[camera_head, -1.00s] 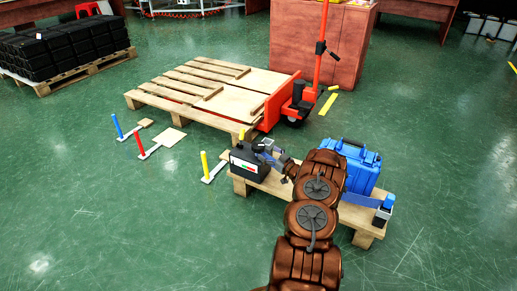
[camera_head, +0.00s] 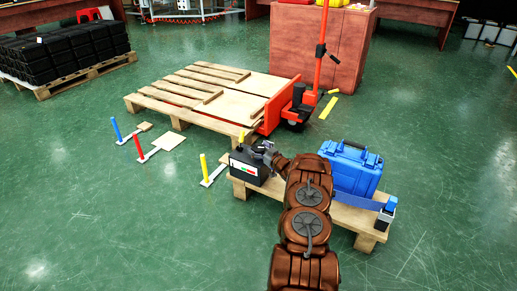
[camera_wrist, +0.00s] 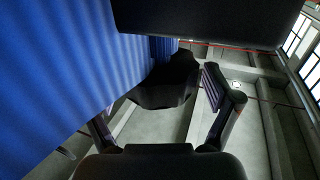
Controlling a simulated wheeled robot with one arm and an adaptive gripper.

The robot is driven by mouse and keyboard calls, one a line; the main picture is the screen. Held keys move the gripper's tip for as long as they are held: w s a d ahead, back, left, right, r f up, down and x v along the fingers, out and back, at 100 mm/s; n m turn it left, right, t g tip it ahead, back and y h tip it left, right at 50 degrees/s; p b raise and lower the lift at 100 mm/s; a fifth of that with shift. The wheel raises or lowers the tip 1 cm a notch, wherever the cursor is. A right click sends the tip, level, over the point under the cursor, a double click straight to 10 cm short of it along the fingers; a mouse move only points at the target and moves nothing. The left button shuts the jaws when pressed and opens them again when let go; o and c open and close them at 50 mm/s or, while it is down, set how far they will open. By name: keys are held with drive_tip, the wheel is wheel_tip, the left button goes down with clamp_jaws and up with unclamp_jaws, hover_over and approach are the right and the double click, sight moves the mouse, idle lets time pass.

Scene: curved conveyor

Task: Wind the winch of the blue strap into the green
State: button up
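A black box (camera_head: 248,165) with a white, red and green label sits on the left end of the small pallet; I take it for the winch and its gauge. My gripper (camera_head: 266,153) is at the box's right upper side in the head view, small and partly hidden by my arm. The blue strap (camera_head: 358,200) shows low on the right, ending at a grey and blue block (camera_head: 387,208). In the wrist view a broad blue surface (camera_wrist: 60,70) fills the left. The fingers of my gripper (camera_wrist: 165,110) stand apart around a dark lump (camera_wrist: 165,85); contact is unclear.
A blue case (camera_head: 352,170) stands on the small pallet (camera_head: 345,216). A yellow post (camera_head: 203,165) stands left of it, with red (camera_head: 137,145) and blue (camera_head: 117,128) posts farther off. A pallet truck (camera_head: 285,108) and large pallet stand behind. Floor in front is clear.

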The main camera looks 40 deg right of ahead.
drive_tip(key=c, duration=1.1)
drive_tip(key=shift+o, duration=0.2)
drive_tip(key=shift+r+m+h+p, duration=0.15)
drive_tip(key=shift+m+h+p, duration=0.15)
drive_tip(key=shift+h+p, duration=0.2)
drive_tip(key=shift+w+a+m+g+h+p, duration=0.15)
drive_tip(key=shift+m+g+h+p, duration=0.15)
drive_tip(key=shift+m+h+p, duration=0.65)
drive_tip(key=m+h, duration=0.1)
drive_tip(key=h, duration=0.1)
drive_tip(key=m+g+h+p, duration=0.1)
drive_tip(key=h, duration=0.1)
drive_tip(key=shift+g, duration=0.3)
drive_tip(key=m+g+h, duration=0.1)
drive_tip(key=h, duration=0.1)
drive_tip(key=m+g+h+b, duration=0.1)
drive_tip(key=m+g+h, duration=0.2)
drive_tip(key=m+h, duration=0.1)
drive_tip(key=shift+f, duration=0.25)
drive_tip(key=shift+r+m+g+h+b, duration=0.1)
drive_tip(key=shift+m+g+h+b, duration=0.75)
drive_tip(key=shift+g, duration=0.55)
drive_tip(key=shift+r+m+g+b, duration=0.1)
drive_tip(key=shift+m+g+b, duration=0.25)
drive_tip(key=shift+g, duration=0.25)
drive_tip(key=o, duration=1.1)
